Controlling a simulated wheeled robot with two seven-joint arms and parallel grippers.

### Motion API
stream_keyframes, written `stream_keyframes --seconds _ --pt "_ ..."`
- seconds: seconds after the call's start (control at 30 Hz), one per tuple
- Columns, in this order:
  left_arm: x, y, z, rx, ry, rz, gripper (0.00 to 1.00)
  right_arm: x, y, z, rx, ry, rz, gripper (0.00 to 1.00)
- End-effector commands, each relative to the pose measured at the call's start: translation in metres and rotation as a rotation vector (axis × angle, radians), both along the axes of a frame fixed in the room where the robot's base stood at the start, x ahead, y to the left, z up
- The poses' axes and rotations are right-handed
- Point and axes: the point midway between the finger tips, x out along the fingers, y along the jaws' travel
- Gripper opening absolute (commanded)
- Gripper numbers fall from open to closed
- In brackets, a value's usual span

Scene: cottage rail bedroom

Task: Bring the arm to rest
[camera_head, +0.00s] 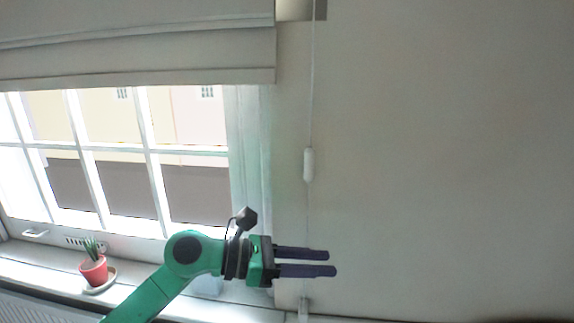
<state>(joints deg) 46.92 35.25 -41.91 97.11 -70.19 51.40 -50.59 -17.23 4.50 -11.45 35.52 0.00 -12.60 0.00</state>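My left arm comes in from the bottom left. Its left gripper (332,263) points right, in front of the pale wall just right of the window. Its two dark fingers are parallel with a gap between them, and nothing shows between them. A white cord with a white pull handle (308,164) hangs above the gripper, and the cord passes down behind the fingers. I cannot tell how far the fingers are from the cord. My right gripper is not in view.
A window (130,165) with a partly lowered fabric blind (140,45) fills the left. A small plant in a red pot (94,270) stands on a saucer on the sill (45,267). A radiator (30,306) shows below the sill. The wall (450,150) at the right is bare.

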Motion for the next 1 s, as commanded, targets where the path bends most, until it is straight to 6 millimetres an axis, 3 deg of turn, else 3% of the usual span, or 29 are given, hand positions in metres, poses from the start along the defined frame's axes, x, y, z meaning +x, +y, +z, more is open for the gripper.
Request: stream_keyframes --seconds 0.07,0.13,0.2,0.27,0.3,0.37,0.4,0.5,0.57,0.6,0.8,1.0 --pt "0.003 -0.004 0.044 -0.381 0.217 0.121 0.33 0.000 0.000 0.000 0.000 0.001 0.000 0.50" --pt "0.024 0.025 0.073 -0.726 0.460 0.271 0.33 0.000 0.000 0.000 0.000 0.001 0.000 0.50" --pt "0.053 0.074 0.072 -1.047 0.733 0.444 0.33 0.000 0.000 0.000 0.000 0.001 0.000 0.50" --pt "0.073 0.123 0.046 -1.295 0.973 0.608 0.33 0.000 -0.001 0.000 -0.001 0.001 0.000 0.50" --pt "0.081 0.151 0.021 -1.431 1.113 0.713 0.33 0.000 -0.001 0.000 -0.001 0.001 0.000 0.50" --pt "0.083 0.188 -0.023 -1.607 1.306 0.870 0.33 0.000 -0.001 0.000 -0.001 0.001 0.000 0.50" --pt "0.079 0.209 -0.054 -1.711 1.426 0.977 0.33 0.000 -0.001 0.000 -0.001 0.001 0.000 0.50" --pt "0.052 0.247 -0.132 -1.920 1.682 1.245 0.33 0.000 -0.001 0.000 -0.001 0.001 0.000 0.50" --pt "0.029 0.260 -0.170 -2.009 1.797 1.394 0.33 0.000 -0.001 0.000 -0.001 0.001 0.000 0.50" --pt "0.013 0.267 -0.192 2.049 -1.854 -1.482 0.33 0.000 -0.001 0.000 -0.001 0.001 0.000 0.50" --pt "-0.066 0.280 -0.265 1.671 -1.575 -1.444 0.33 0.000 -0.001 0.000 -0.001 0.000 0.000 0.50" --pt "-0.142 0.281 -0.303 1.392 -1.349 -1.418 0.33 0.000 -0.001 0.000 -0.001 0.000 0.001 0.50"
